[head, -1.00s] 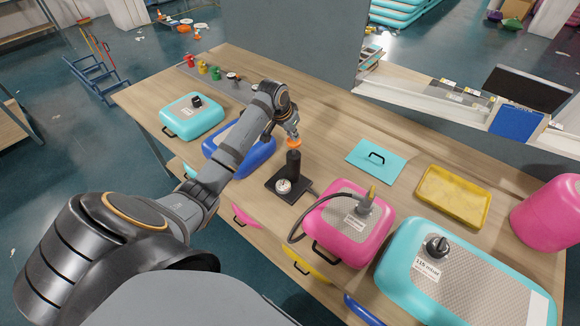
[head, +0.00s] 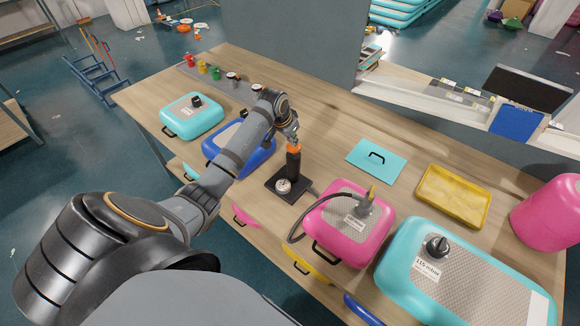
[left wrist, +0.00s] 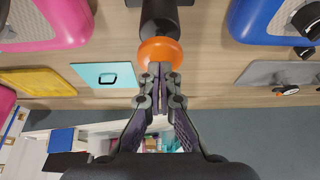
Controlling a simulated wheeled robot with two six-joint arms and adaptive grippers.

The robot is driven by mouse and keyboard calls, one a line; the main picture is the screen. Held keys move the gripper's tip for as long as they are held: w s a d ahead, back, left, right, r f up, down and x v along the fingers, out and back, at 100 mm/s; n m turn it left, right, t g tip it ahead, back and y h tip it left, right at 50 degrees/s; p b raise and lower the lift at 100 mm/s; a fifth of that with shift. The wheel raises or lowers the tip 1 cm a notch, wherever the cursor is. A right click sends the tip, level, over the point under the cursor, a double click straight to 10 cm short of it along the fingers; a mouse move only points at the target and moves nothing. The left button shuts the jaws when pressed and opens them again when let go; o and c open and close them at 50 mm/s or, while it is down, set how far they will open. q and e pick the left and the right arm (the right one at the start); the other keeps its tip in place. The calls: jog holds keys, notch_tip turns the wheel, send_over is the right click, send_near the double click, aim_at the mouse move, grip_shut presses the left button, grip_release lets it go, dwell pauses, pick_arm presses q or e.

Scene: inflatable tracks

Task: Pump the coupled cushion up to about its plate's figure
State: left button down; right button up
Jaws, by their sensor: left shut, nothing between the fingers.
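The pump (head: 293,166) is a black upright cylinder with an orange knob (head: 294,149), on a dark base with a round white gauge (head: 283,186); its needle is too small to read. A grey hose runs from the base to a fitting on the pink cushion (head: 330,240), whose plate (head: 354,222) is illegible here. My left gripper (head: 294,138) is shut and empty, its fingertips just above or on the orange knob. In the left wrist view the closed fingertips (left wrist: 160,80) overlap the edge of the orange knob (left wrist: 160,52). My right gripper is not in view.
A blue cushion (head: 225,161) lies under my left forearm. Teal cushions lie at the far left (head: 180,117) and front right (head: 460,280). A teal panel with a handle (head: 362,150) and a yellow tray (head: 440,205) lie right of the pump. Bare wood lies behind the pump.

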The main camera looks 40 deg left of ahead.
pick_arm(q)
jog(key=shift+r+p, duration=0.45)
jog(key=shift+r, duration=2.95)
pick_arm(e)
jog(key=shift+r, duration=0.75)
pick_arm(q)
jog(key=shift+f, duration=0.1)
jog(key=shift+f+b, duration=1.35)
jog(key=shift+f, duration=2)
notch_tip(320, 180, up, 3)
jog(key=p, duration=0.3)
jog(key=shift+f, duration=0.15)
jog(key=shift+r+b, duration=0.3)
jog(key=shift+r, duration=1.8)
jog(key=shift+r, duration=2.5)
